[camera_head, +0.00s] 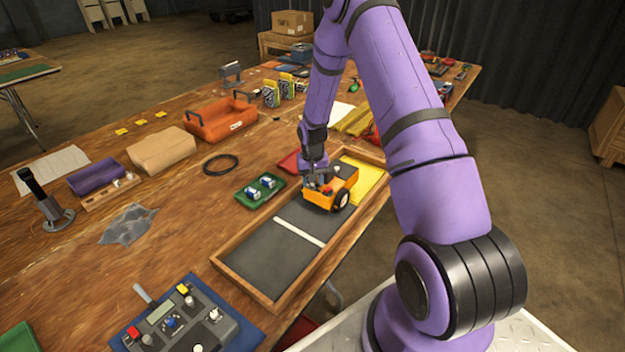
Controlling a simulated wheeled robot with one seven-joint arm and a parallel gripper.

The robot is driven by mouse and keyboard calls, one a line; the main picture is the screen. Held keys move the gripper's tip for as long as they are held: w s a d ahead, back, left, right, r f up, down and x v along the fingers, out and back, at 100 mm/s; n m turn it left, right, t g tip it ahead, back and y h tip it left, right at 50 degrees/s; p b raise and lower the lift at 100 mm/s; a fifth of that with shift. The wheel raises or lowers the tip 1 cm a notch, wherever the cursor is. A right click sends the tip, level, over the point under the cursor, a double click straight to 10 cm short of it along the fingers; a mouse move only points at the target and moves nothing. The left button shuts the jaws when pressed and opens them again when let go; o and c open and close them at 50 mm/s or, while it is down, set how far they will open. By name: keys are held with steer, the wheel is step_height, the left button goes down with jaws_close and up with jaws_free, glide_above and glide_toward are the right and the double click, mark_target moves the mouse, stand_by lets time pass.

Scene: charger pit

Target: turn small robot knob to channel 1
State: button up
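The small robot (345,196) is an orange, boxy vehicle with black wheels. It sits in the wooden-framed pit (240,277) with a dark floor, near its far end by a yellow patch. A white round part and a red part show on its top; I cannot tell which knob bears the channel marks or where it points. My gripper (317,184) points down at the left part of the small robot's top. Its fingertips are small and partly hidden against the vehicle, so I cannot tell whether they touch or grip a knob.
A control box (178,322) with knobs and a lever lies at the front left on a blue mat. A green tray (260,190) with small blue-white parts stands left of the pit. An orange toolbox (219,119) and a black cable ring (221,164) lie further left.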

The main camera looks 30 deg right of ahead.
step_height(320, 180, up, 11)
stand_by(0.8)
steer(key=shift+f, duration=0.1)
steer(key=s+a+r+n+t, duration=0.1)
steer(key=s+a+r, duration=0.25)
steer(key=r, duration=0.45)
steer(key=s+a+r+t, duration=0.1)
steer(key=s+a+r, duration=0.3)
steer(key=r, duration=0.5)
steer(key=s+a+r+n, duration=0.1)
steer(key=s+a+r, duration=0.1)
steer(key=s+r, duration=0.45)
steer(key=s+a+r+n+t, duration=0.1)
steer(key=s+a+r, duration=0.1)
steer(key=s, duration=0.4)
steer(key=s+a+r+n+t, duration=0.1)
steer(key=s+a+r, duration=0.1)
steer(key=s+r, duration=0.2)
steer(key=s+a+r+t, duration=0.1)
steer(key=s+r, duration=0.3)
steer(key=s, duration=0.6)
steer(key=shift+s+a+n, duration=0.2)
steer(key=shift+a+n, duration=0.2)
